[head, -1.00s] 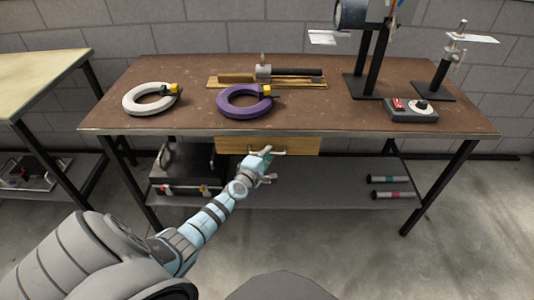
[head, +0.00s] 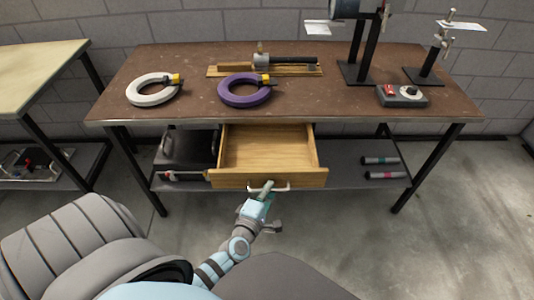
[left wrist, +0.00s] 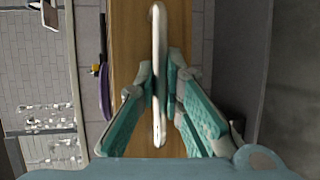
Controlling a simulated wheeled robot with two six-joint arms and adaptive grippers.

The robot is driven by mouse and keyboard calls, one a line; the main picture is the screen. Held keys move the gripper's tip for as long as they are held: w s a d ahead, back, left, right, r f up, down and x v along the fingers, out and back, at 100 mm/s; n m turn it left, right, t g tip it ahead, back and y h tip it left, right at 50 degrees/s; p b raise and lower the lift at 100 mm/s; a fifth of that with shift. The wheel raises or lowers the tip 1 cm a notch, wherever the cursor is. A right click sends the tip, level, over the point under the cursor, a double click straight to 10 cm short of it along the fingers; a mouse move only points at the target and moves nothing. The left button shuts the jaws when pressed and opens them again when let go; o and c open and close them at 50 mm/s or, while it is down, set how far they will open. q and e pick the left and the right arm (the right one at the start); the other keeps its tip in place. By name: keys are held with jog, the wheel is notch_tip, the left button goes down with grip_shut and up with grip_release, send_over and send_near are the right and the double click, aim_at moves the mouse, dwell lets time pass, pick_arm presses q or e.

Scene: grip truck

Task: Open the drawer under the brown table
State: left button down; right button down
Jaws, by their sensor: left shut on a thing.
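The wooden drawer (head: 268,150) under the brown table (head: 200,108) stands pulled well out, and its inside looks empty. Its metal handle (head: 283,187) is on the front panel. My left gripper (head: 266,188) is at the handle. In the left wrist view the handle (left wrist: 159,50) runs up the middle between the two teal fingers of my gripper (left wrist: 160,88), which are shut on it; the drawer front (left wrist: 130,40) lies behind. My right gripper is not in view.
A white ring (head: 153,90) and a purple ring (head: 244,90) lie on the table. A dark case (head: 185,150) and two dark tubes (head: 380,160) are on the lower shelf. A control box (head: 402,96) sits at the table's right. The floor in front is clear.

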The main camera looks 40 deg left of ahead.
pick_arm(q)
jog(key=shift+s+d, duration=0.75)
jog(key=shift+s, duration=0.2)
jog(key=c, duration=2)
grip_release()
jog(key=shift+o, duration=0.2)
jog(key=v, duration=0.7)
jog(key=shift+s, duration=0.25)
jog(key=shift+d, duration=0.1)
